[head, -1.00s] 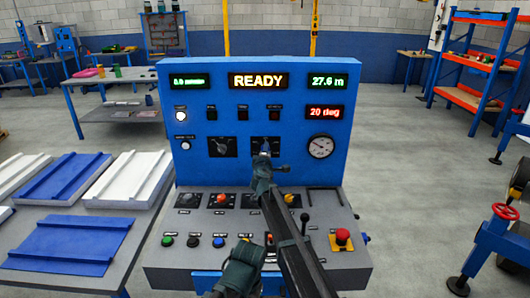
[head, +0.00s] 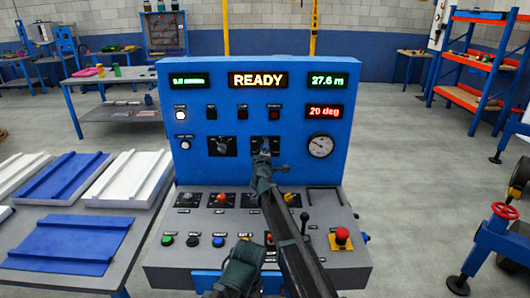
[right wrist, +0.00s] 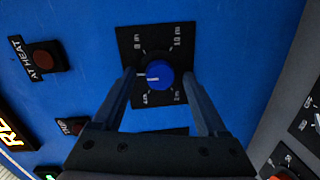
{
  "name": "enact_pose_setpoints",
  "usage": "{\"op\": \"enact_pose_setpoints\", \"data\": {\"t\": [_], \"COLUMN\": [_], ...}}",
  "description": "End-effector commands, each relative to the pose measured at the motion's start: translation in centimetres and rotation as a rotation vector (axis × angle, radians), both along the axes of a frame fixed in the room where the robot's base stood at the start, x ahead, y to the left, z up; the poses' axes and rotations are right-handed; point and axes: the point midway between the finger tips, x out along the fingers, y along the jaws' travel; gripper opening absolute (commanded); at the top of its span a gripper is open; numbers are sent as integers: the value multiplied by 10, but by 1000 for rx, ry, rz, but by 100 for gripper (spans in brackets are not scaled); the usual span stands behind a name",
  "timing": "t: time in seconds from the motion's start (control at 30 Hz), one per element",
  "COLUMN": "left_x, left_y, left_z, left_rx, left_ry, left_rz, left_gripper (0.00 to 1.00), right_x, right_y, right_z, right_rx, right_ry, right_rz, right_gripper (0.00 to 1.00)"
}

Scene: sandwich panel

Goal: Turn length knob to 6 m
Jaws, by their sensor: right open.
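The length knob is a round blue knob with a white pointer line on a black dial plate. In the right wrist view the open fingers (right wrist: 159,78) stand on either side of the knob, with a gap visible on both sides. A dark part of my left arm shows at the bottom; its fingers cannot be made out.
The blue panel has a READY display (head: 258,80), a 27.6 m display (head: 327,80), another selector (head: 222,146) and a gauge (head: 320,146). The console below carries several buttons, a lever (head: 305,222) and a red mushroom button (head: 342,236). A table with panels (head: 60,245) is at left.

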Motion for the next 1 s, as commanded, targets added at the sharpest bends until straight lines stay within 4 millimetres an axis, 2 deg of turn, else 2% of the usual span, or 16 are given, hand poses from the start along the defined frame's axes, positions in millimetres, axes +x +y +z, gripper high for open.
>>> {"op": "enact_pose_setpoints", "data": {"t": [0.27, 0.73, 0.83, 1.0], "left_x": [0, 0, 0, 0], "left_y": [0, 0, 0, 0], "left_z": [3, 11, 12, 12], "left_rx": [0, 0, 0, 0], "left_ry": [0, 0, 0, 0], "left_rz": [0, 0, 0, 0], "left_gripper": [75, 75, 75, 75], "right_x": [-25, -121, -133, -138], "right_y": [1, 5, 6, 7], "right_z": [3, 11, 11, 12], "right_rx": [0, 0, 1, 1], "right_ry": [0, 1, 1, 0], "right_rz": [1, 1, 0, 0], "right_gripper": [76, 76, 76, 76]}}
